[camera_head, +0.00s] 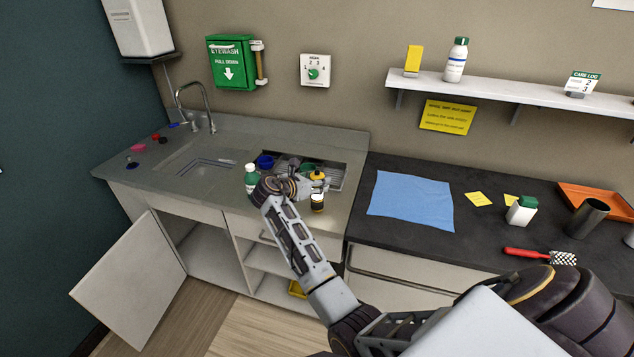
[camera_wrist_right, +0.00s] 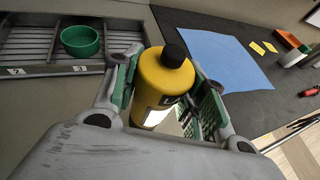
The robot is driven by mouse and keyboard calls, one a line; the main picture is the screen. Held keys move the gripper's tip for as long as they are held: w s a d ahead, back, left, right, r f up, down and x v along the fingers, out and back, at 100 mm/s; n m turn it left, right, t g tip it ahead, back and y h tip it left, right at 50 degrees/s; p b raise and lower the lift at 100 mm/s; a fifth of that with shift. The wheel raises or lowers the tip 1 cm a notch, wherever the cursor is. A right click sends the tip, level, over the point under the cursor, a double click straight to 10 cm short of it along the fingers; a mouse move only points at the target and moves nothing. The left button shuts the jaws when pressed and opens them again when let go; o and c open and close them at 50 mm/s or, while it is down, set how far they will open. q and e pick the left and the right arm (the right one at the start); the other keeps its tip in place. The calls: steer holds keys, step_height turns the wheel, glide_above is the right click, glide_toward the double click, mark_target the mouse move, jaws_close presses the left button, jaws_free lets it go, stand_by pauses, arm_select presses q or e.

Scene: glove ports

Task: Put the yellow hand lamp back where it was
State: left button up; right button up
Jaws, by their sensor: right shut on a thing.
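My right gripper (camera_head: 317,185) is shut around a yellow bottle (camera_head: 317,209) with a black cap and a white label, near the front edge of the sink counter. The bottle (camera_wrist_right: 165,78) is upright between the green-padded fingers of the right gripper (camera_wrist_right: 160,98) in the wrist view. I cannot tell whether its base touches the counter. No thing shows clearly as a hand lamp. A small yellow thing (camera_head: 297,289) sits low in the open cabinet, mostly hidden by my arm. My left gripper is not in view.
A green white-capped bottle (camera_head: 251,178) stands left of the gripper. Behind are a slatted rack (camera_head: 335,178) and a green cup (camera_wrist_right: 80,41). A blue mat (camera_head: 410,200) lies on the dark counter at right. A cabinet door (camera_head: 130,285) hangs open at lower left.

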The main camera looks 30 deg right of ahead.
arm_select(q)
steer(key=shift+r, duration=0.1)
arm_select(e)
steer(key=o, duration=1.2)
